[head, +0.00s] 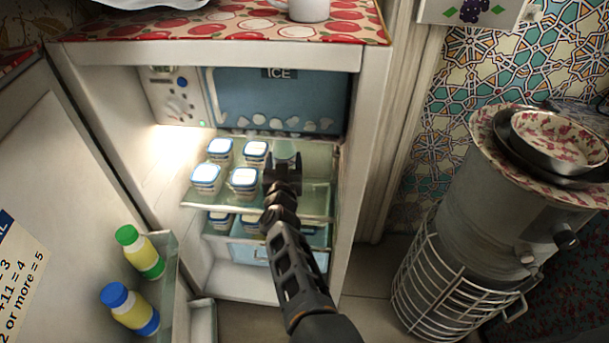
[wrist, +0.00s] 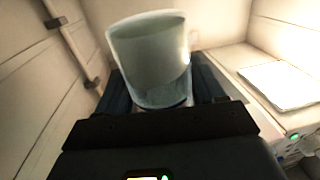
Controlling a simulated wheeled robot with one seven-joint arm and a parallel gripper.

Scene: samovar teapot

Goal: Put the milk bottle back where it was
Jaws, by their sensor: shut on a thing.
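My gripper (head: 283,168) reaches into the open fridge, at the right part of the upper glass shelf (head: 310,200). It is shut on a pale, translucent, round vessel, which seems to be the milk bottle (head: 285,149). The bottle also shows large in the wrist view (wrist: 150,60), between the two dark fingers. In the head view the gripper hides most of its lower part, so I cannot tell whether it touches the shelf.
Several blue-lidded tubs (head: 243,182) stand left of the gripper on the same shelf. The ice compartment (head: 275,100) is above. Green-capped (head: 140,252) and blue-capped (head: 130,308) bottles stand in the open door's rack. The fridge's right wall (head: 362,170) is close.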

